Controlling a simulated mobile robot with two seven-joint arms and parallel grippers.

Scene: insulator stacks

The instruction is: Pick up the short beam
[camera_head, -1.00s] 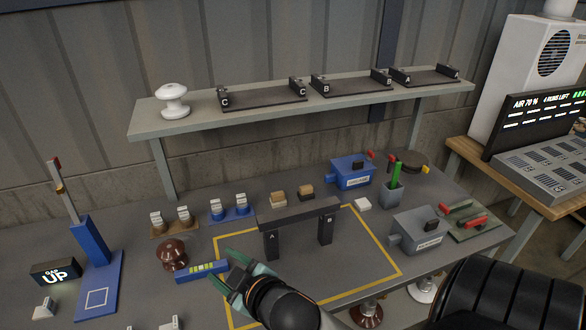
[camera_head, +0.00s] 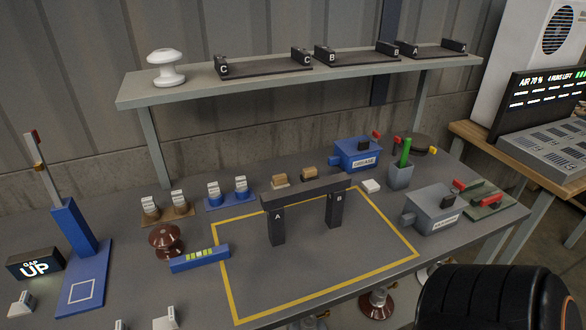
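A dark beam (camera_head: 306,191) lies across the tops of two dark posts, post A (camera_head: 277,226) and post B (camera_head: 335,210). It is the only beam that I see bridging posts, and its size against another cannot be judged. The posts stand upright inside the yellow-outlined area on the bench (camera_head: 310,265). Neither of my grippers is in view. A black link of my arm fills the lower right corner.
A blue level (camera_head: 200,258) and a brown insulator (camera_head: 166,241) stand left of post A. A blue grease box (camera_head: 357,154), a green-topped cup (camera_head: 401,175) and a grey box (camera_head: 432,210) stand at right. The shelf (camera_head: 130,98) overhangs behind. The yellow area's front is clear.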

